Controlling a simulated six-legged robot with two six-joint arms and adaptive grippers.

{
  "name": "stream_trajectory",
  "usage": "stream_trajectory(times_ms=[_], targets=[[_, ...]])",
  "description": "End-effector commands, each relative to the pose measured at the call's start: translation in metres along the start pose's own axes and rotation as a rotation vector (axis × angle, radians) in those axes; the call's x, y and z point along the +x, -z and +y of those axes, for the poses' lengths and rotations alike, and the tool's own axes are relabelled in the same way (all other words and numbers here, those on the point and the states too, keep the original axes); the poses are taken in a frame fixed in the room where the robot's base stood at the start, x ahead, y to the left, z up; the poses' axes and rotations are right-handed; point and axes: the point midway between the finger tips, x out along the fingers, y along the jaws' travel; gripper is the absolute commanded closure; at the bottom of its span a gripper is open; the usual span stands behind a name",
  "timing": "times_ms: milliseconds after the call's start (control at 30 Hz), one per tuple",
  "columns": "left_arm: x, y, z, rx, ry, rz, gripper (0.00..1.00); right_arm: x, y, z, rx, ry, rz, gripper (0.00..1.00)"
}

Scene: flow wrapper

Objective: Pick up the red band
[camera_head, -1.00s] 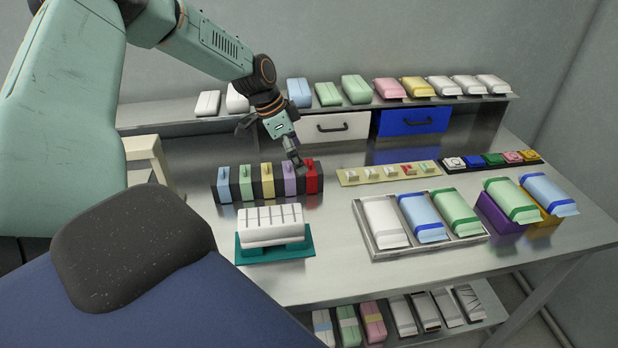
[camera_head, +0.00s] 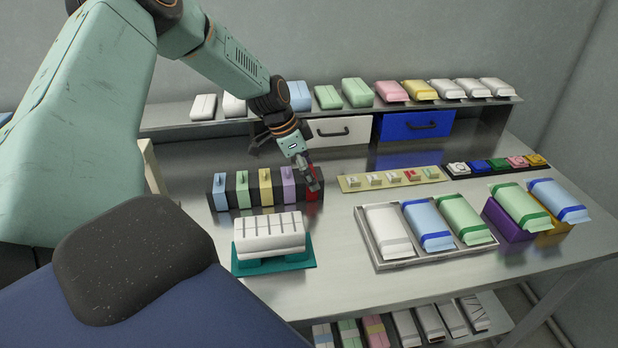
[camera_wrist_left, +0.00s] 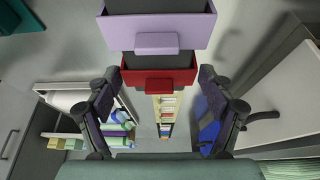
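The red band (camera_head: 312,196) is at the right end of a row of coloured bands on dark blocks, mostly hidden behind my left gripper (camera_head: 312,182) in the head view. In the left wrist view the red band (camera_wrist_left: 133,80) shows as a red strip with a small projecting tab. My left gripper (camera_wrist_left: 160,78) is open there, one finger on each side of the red band, with gaps on both sides. I cannot tell how far above the band the fingertips are. My right gripper is not in view.
The purple band (camera_head: 288,184) stands just left of the red one, then yellow, green and blue ones. A white ridged block on a teal stand (camera_head: 274,265) is in front. A cream strip with small pieces (camera_head: 350,187) lies to the right.

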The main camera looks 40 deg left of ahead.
Motion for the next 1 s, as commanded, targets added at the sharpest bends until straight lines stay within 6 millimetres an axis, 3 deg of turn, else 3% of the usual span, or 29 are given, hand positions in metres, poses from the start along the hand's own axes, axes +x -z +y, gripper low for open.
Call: stream_trajectory(times_ms=[200,533,1000], targets=[[0.0,0.001,-0.002,0.001,0.0,0.0,0.39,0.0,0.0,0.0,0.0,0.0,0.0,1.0],[-0.004,0.002,-0.003,0.001,0.001,0.001,0.4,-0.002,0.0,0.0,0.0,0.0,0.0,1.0],[-0.079,0.034,-0.003,0.0,0.002,0.003,0.4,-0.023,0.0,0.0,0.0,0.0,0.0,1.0]])
